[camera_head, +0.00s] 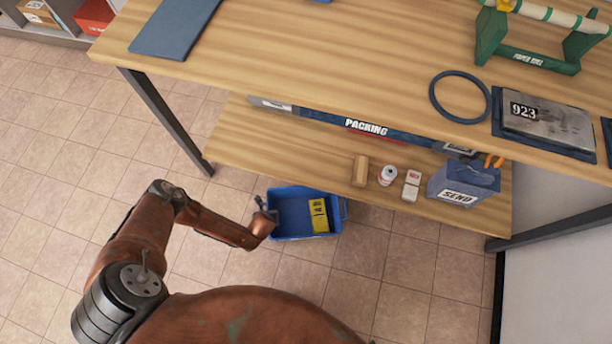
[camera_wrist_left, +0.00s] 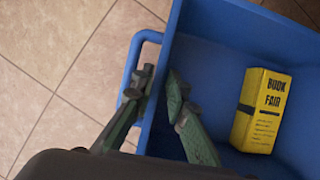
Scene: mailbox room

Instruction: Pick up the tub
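The blue tub (camera_head: 290,237) stands on the tiled floor in front of the bench's lower shelf, with a yellow "BOOK FAIR" box (camera_head: 319,215) inside it. In the left wrist view the tub (camera_wrist_left: 215,55) fills the right side, with its side handle (camera_wrist_left: 134,62) on the left and the yellow box (camera_wrist_left: 262,112) at the right. My left gripper (camera_wrist_left: 161,80) is at the tub's left side. One finger is outside by the handle and the other is over the inside, with the rim between them. Whether they press on the rim is unclear. My right gripper is not in view.
The wooden bench top (camera_head: 300,60) overhangs behind the tub. Its lower shelf (camera_head: 270,145) holds a wooden block (camera_head: 360,170), a can (camera_head: 387,176), a white carton (camera_head: 411,185) and a blue "SEND" box (camera_head: 464,183). A bench leg (camera_head: 165,120) stands at the left. Floor in front is clear.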

